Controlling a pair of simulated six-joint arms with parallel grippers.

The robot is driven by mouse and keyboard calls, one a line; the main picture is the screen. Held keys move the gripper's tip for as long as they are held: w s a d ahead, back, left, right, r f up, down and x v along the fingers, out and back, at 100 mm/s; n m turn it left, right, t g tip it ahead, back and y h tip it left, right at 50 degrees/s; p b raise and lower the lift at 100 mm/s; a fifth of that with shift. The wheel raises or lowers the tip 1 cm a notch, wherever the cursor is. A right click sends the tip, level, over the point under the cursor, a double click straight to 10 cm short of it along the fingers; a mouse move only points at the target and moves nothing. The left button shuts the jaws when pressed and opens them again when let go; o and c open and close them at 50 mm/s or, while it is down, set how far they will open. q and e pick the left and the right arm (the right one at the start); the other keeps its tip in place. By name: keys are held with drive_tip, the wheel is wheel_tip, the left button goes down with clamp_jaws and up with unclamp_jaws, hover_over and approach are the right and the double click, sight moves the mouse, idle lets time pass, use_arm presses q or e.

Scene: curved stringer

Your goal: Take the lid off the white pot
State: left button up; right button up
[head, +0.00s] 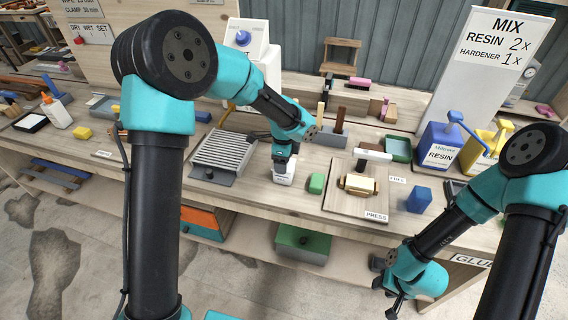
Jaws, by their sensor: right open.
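A small white container (284,172), which looks like the white pot, stands on the bench near its front edge. My left arm reaches over it from the left, and the left gripper (283,152) is right at its top. The gripper and wrist hide the top of the pot, so I cannot tell the lid from the gripper, nor whether the fingers are closed on it. My right gripper (392,302) is open and empty, low at the right, in front of the bench and away from the pot.
A ribbed grey rack (224,152) stands left of the pot, and a green block (317,183) lies right of it.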

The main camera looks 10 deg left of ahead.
use_arm(q)
drive_tip(key=shift+c, duration=0.7)
drive_tip(key=shift+r, duration=0.15)
drive_tip(key=shift+r, duration=1.45)
drive_tip(key=shift+s+r, duration=0.2)
drive_tip(key=shift+r, duration=0.05)
drive_tip(key=s+d+r, duration=0.1)
drive_tip(key=s+d, duration=0.3)
drive_tip(key=s, duration=1.1)
drive_tip(key=shift+r, duration=0.2)
